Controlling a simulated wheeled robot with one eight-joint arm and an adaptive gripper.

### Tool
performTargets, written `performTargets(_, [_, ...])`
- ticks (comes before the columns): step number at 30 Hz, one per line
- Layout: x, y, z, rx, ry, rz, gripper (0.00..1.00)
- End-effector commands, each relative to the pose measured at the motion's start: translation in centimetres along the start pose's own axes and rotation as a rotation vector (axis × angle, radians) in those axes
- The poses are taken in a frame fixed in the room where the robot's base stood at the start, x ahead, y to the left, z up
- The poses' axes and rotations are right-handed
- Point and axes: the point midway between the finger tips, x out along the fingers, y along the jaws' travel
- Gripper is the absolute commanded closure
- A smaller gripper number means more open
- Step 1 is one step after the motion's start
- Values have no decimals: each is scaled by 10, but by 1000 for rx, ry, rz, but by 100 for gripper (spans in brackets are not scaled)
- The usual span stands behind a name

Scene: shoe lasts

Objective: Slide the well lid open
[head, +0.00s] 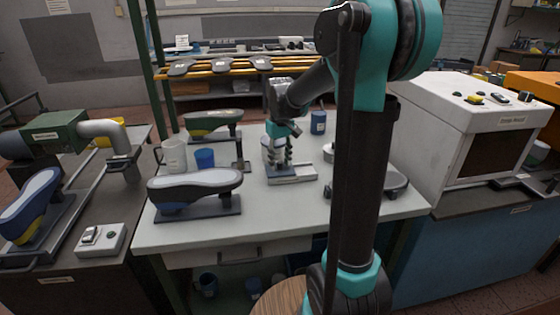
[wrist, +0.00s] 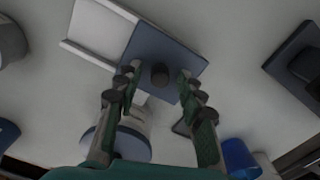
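The well lid (wrist: 148,55) is a flat blue-grey square plate with a dark round knob (wrist: 160,75) on top. It lies at one end of a pale tray-like base (wrist: 88,50), whose paler section extends to the upper left in the wrist view. The base also shows in the head view (head: 293,177) on the middle table. My gripper (wrist: 158,80) is open, with its two fingers apart on either side of the knob and over the lid. Gaps show between fingers and knob. In the head view my gripper (head: 284,165) points down at the base, hiding most of the lid.
A pale round container (wrist: 125,130) stands close to the lid. A blue cup (head: 205,158), a white mug (head: 173,155) and a shoe last on a stand (head: 195,185) are to the left on the table (head: 260,228). Bare tabletop lies in front of the base.

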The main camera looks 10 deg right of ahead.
Motion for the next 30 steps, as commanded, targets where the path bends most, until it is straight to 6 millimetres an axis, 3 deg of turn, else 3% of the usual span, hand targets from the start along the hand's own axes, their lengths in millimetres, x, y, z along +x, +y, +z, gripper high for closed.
performTargets(7, [1,0,0,0,0,0,61])
performTargets(17, [0,0,0,0,0,0,100])
performTargets(30, [0,8,2,3,0,0,100])
